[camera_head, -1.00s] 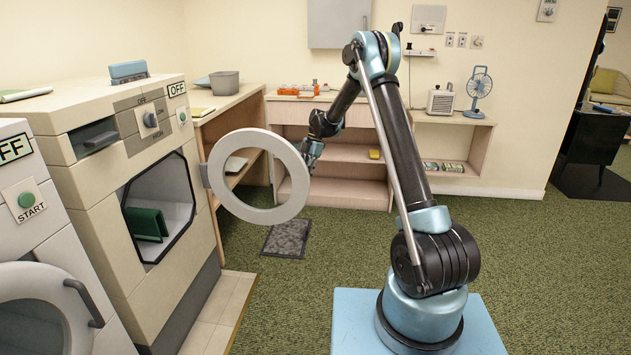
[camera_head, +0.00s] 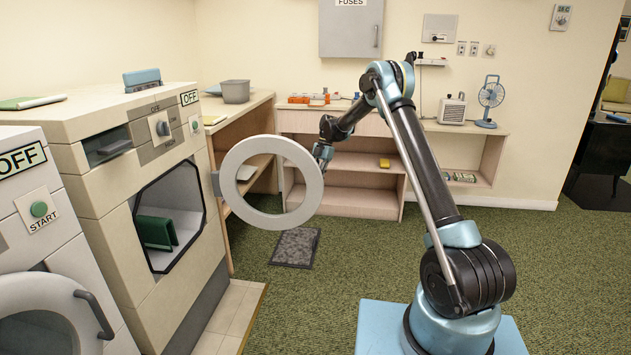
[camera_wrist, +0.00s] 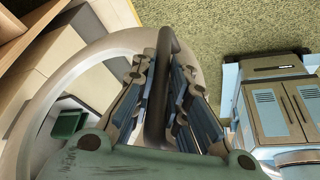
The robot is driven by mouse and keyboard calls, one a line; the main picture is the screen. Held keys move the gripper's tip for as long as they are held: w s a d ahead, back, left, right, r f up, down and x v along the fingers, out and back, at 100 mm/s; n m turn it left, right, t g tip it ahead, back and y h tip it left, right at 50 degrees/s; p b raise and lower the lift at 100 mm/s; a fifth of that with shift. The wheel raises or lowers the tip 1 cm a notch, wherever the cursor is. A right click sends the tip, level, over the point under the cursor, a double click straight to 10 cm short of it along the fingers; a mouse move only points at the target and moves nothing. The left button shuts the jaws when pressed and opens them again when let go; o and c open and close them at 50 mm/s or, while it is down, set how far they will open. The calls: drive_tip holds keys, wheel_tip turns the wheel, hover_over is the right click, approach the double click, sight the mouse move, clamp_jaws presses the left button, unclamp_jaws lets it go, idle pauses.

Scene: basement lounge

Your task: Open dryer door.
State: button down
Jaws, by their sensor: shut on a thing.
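The dryer (camera_head: 95,165) stands at the left with its front opening uncovered. Its round door (camera_head: 233,207), a pale ring, is swung wide out to the right of the opening. My gripper (camera_head: 322,157) is at the door's far right edge. In the wrist view my gripper (camera_wrist: 160,105) is shut on the dark door handle (camera_wrist: 168,45), which runs between the two fingers. The ring of the door (camera_wrist: 105,48) shows behind it. A dark green item (camera_head: 157,232) lies inside the drum opening; it also shows in the wrist view (camera_wrist: 68,122).
A second machine (camera_head: 40,230) with a round door and dark handle stands at the near left. Wooden shelves (camera_head: 350,190) line the back wall. A dark mat (camera_head: 296,247) lies on the green carpet. Carpet is clear to the right.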

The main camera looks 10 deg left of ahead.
drive_tip(key=c, duration=1.8)
unclamp_jaws()
drive_tip(key=shift+s+a, duration=0.1)
drive_tip(key=shift+a, duration=0.15)
drive_tip(key=shift+c, duration=0.2)
drive_tip(key=shift+d, duration=0.15)
drive_tip(key=v, duration=1.2)
drive_tip(key=shift+f, duration=0.1)
